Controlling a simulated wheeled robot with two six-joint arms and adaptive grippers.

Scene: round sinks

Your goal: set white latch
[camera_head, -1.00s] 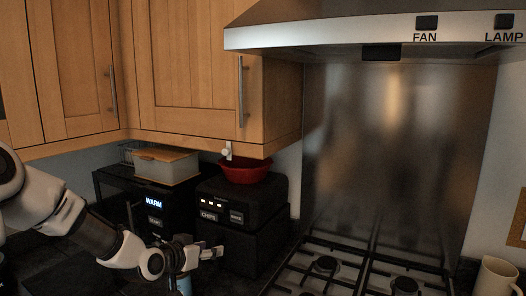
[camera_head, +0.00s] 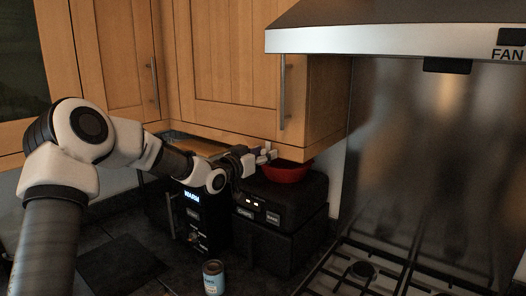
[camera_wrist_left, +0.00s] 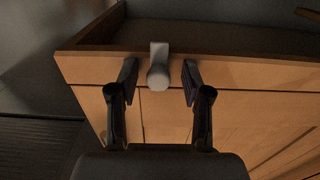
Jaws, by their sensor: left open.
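The white latch (camera_wrist_left: 158,68) is mounted at the lower edge of the wooden wall cabinet (camera_wrist_left: 215,72). In the head view the latch (camera_head: 268,147) shows as a small pale piece just above my fingertips. My left gripper (camera_head: 264,157) is raised to the cabinet's underside. In the left wrist view my left gripper (camera_wrist_left: 160,80) is open, with one dark finger on each side of the latch's rounded end. Gaps show on both sides, so the fingers appear apart from it. My right gripper is in neither view.
A red bowl (camera_head: 287,172) sits on a black appliance (camera_head: 290,200) just below my left gripper. Another black appliance (camera_head: 195,222) stands to its left. A can (camera_head: 213,278) is on the counter in front. The stove (camera_head: 370,268) and metal hood (camera_head: 400,38) are right.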

